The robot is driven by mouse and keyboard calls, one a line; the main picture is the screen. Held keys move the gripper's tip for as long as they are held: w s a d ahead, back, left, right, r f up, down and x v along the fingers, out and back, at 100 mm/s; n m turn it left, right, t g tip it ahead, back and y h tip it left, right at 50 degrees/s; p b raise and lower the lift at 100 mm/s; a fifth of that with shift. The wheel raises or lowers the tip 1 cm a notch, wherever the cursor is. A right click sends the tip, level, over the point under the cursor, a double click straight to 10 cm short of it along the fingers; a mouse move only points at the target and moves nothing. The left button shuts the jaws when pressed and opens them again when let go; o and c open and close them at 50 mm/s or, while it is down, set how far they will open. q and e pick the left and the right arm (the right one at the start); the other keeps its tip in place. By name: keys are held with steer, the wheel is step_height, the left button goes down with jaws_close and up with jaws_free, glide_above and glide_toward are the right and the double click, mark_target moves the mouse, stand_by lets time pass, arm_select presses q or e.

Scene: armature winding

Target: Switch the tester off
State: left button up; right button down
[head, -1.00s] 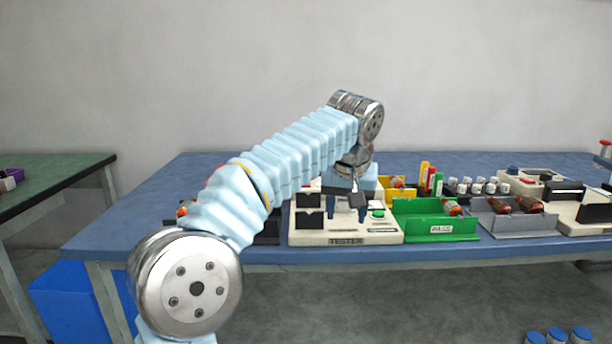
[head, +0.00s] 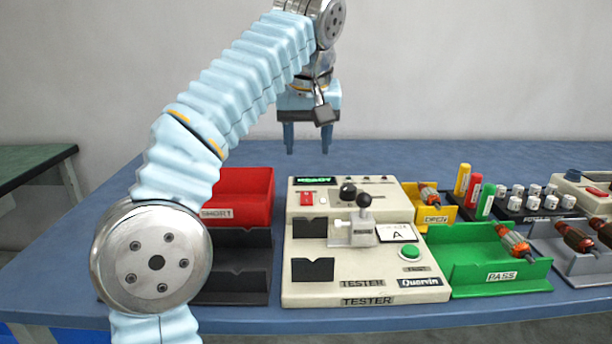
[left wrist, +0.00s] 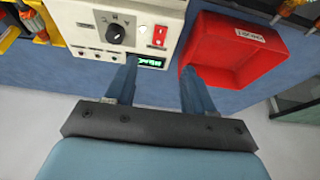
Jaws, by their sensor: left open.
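The cream tester (head: 340,280) stands on the blue bench in the middle of the head view, its green display (head: 314,180) lit and seeming to read READY. A red switch (head: 306,199) sits below the display on its upper panel, with a black knob to its right. The red switch also shows in the left wrist view (left wrist: 159,36). My left gripper (head: 310,149) is open and empty, raised above and behind the tester, pointing down. In the left wrist view its fingers (left wrist: 161,78) are apart, near the tester's edge and the red bin. My right gripper is not in view.
A red SHORT bin (head: 244,190) and a dark bin (head: 236,268) stand left of the tester. To the right are a yellow bin (head: 436,215), a green PASS bin (head: 485,255) with an armature, coloured markers and several white-capped items. The space above the tester is free.

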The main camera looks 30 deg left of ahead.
arm_select(q)
steer(key=b, duration=0.3)
glide_toward(306, 198)
steer(key=x, duration=0.7)
steer(key=shift+w+f, duration=0.1)
